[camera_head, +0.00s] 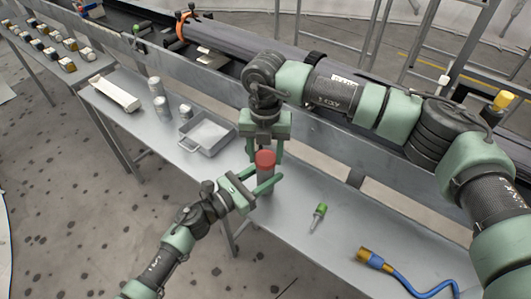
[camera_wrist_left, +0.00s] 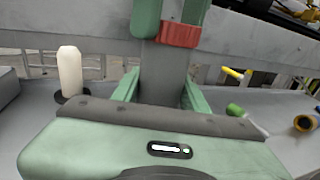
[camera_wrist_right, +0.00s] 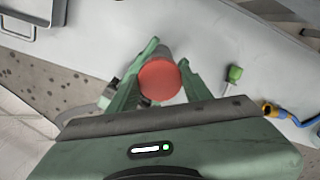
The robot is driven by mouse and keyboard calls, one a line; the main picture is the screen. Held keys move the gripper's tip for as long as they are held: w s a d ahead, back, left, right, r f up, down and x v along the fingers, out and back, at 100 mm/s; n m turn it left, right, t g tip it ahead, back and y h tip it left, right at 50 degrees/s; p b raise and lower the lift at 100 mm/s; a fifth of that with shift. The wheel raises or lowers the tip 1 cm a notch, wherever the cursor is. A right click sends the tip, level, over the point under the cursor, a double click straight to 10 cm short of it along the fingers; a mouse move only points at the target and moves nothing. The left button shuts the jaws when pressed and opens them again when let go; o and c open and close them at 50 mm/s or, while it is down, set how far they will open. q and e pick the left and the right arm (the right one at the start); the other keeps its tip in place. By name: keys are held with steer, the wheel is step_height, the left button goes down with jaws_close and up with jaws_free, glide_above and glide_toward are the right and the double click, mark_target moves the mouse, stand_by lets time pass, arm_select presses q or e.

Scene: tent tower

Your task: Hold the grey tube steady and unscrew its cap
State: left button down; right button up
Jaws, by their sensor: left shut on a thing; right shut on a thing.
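The grey tube (camera_head: 265,178) stands upright on the metal table with its red cap (camera_head: 265,158) on top. My left gripper (camera_head: 264,184) comes in from the lower left and is shut on the tube's body below the cap. My right gripper (camera_head: 265,156) reaches down from above, with its fingers on both sides of the red cap. In the right wrist view the round red cap (camera_wrist_right: 160,80) sits between the fingers. In the left wrist view the grey tube (camera_wrist_left: 164,72) is between the left fingers, with the cap's edge (camera_wrist_left: 179,34) above.
A grey tray (camera_head: 208,134) and several pale cylinders (camera_head: 160,102) stand on the table (camera_head: 325,185) to the left. A green-handled tool (camera_head: 318,216) and a blue cable with a yellow plug (camera_head: 376,260) lie to the right. A rail runs behind the table.

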steer(key=n, duration=1.5)
steer(key=shift+r, duration=0.1)
steer(key=n, duration=0.4)
steer(key=shift+n, duration=0.4)
steer(key=n, duration=1.4)
steer(key=shift+n, duration=0.3)
steer(key=n, duration=0.4)
steer(key=shift+n, duration=0.3)
steer(key=shift+r, duration=0.15)
